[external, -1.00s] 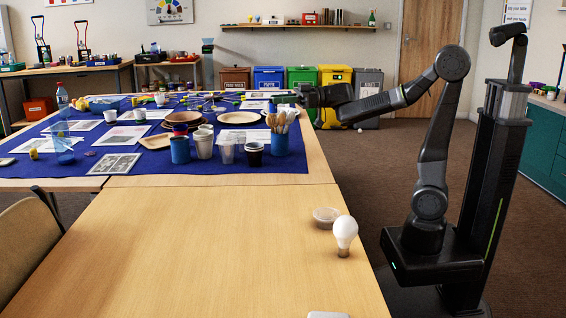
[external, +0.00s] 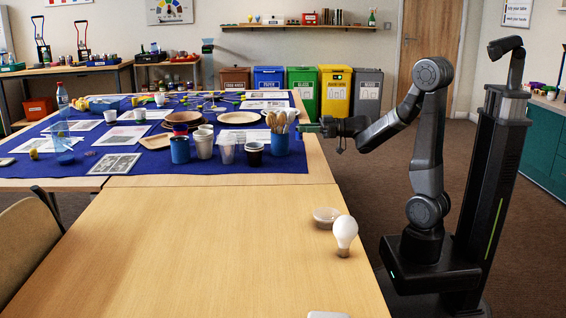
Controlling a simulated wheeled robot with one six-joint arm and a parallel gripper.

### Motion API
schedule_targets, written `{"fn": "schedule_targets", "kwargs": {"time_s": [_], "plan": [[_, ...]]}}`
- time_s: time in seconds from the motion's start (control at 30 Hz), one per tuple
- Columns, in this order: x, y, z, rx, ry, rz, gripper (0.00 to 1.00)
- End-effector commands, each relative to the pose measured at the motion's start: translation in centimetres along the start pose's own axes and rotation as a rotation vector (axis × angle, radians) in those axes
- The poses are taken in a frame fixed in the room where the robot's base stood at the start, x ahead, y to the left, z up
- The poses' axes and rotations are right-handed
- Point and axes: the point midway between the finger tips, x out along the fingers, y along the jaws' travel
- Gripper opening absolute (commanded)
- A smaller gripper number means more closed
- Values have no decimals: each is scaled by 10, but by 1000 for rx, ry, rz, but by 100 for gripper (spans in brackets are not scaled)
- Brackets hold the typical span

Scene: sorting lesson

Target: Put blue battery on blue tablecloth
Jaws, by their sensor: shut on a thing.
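The blue tablecloth (external: 200,172) covers the far table and is crowded with cups, plates and papers. My gripper (external: 318,128) is beside the right edge of the far table, to the right of a cup of wooden spoons. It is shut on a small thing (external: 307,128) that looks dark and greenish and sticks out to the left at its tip. It is too small here to tell whether this is the blue battery. I cannot make out a blue battery anywhere else.
A blue cup of wooden spoons (external: 279,145) stands at the cloth's right edge, near my gripper. Coloured bins (external: 302,90) line the back wall.

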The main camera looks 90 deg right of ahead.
Motion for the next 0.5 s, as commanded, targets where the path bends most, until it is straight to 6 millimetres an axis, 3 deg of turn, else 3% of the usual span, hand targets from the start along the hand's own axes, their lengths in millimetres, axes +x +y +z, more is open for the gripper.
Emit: {"fn": "schedule_targets", "kwargs": {"time_s": [0.2,0.37,0.5], "plan": [[0,0,41,2,-1,-1,0],[0,0,55,2,-1,0,0],[0,0,78,3,-2,-1,0]]}}
